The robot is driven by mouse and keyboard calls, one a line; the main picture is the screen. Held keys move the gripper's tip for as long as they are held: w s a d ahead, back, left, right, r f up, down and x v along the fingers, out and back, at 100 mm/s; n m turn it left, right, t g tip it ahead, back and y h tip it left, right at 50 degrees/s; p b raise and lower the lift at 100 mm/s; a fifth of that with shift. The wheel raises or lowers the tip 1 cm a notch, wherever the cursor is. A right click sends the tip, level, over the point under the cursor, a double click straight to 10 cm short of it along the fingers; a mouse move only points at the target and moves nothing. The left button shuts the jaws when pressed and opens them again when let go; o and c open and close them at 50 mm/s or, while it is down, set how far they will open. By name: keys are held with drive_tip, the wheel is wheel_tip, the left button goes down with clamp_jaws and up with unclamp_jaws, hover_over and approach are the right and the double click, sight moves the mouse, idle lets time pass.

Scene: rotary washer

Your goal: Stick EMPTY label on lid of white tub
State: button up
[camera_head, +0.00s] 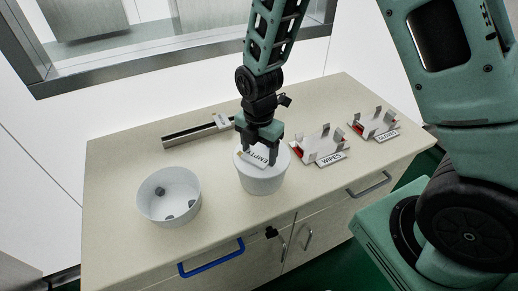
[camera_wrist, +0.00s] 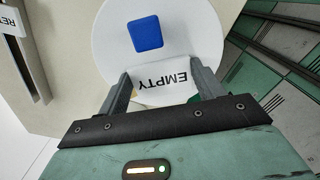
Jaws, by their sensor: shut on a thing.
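The white tub (camera_head: 262,184) stands on the counter with its white lid (camera_head: 283,165) on. In the wrist view the round lid (camera_wrist: 194,30) carries a blue square (camera_wrist: 145,34). My gripper (camera_head: 260,154) is over the lid, pointing down. It is shut on the white EMPTY label (camera_head: 254,159), which also shows between the fingers in the wrist view (camera_wrist: 165,80). The label is over the near part of the lid, beside the blue square. I cannot tell whether it touches the lid. The fingers hide the label's ends.
An open white bowl (camera_head: 150,205) with several dark round pieces stands at left. A metal rail (camera_head: 190,135) with a small label lies behind. WIPES (camera_head: 320,147) and GLOVES (camera_head: 375,125) holders stand at right. The counter's front left (camera_head: 120,255) is clear.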

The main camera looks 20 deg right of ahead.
drive_tip(key=o, duration=1)
drive_tip(key=shift+r, duration=0.1)
wheel_tip(320, 180, up, 17)
drive_tip(key=b, duration=0.4)
drive_tip(key=s+a+f+m+b, duration=0.2)
drive_tip(key=s+f+m, duration=0.3)
drive_tip(key=s+m, duration=0.3)
drive_tip(key=s+a+f+m+b, duration=0.3)
drive_tip(key=s+a+f+m, duration=0.2)
drive_tip(key=s+m, duration=0.3)
drive_tip(key=s, duration=0.4)
drive_tip(key=shift+s+y, duration=0.3)
